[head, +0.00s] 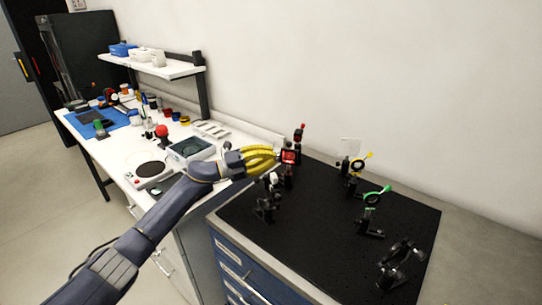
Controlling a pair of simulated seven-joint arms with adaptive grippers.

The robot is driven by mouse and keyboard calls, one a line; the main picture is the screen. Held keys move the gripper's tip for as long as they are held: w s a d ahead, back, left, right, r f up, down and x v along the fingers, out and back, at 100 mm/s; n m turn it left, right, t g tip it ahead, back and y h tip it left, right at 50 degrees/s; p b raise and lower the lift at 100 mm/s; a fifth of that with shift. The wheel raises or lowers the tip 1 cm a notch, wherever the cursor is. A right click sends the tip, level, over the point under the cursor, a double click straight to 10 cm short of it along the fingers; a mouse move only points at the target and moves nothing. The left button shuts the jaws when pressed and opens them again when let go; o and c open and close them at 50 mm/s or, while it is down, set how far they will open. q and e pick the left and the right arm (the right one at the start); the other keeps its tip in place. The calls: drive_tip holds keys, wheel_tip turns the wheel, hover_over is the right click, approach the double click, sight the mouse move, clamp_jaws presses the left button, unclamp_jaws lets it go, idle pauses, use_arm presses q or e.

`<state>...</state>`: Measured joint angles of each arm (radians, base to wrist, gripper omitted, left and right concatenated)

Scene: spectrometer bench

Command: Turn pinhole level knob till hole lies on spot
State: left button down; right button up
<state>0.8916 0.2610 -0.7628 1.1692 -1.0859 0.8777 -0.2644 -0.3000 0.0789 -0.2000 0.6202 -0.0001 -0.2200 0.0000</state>
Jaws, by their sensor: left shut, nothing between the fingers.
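My left gripper (277,156) has yellow fingers and is shut. It reaches over the left back part of the black optics board (310,230), with its fingertips close beside a red and black mount (290,157). I cannot tell whether they touch it. Which part is the pinhole level knob is too small to tell, and the hole and the light spot cannot be made out. My right gripper is not in view.
More mounts stand on the board: black ones (265,207) at left front, a yellow-marked one (357,165), a green ring (375,194) and a large black one (401,264) at right. The board's middle is clear. A cluttered white bench (120,170) lies left.

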use_arm(q)
drive_tip(key=shift+w+f+m+g+h, duration=0.1)
drive_tip(key=shift+m+g+h, duration=0.1)
drive_tip(key=shift+m+h, duration=0.7)
drive_tip(key=shift+m+g+h, duration=0.2)
drive_tip(key=shift+m+h, duration=0.2)
drive_tip(key=shift+m, duration=0.9)
drive_tip(key=shift+m, duration=0.3)
drive_tip(key=c, duration=2.2)
unclamp_jaws()
drive_tip(key=c, duration=1.4)
unclamp_jaws()
drive_tip(key=shift+o, duration=0.2)
drive_tip(key=shift+v, duration=3.8)
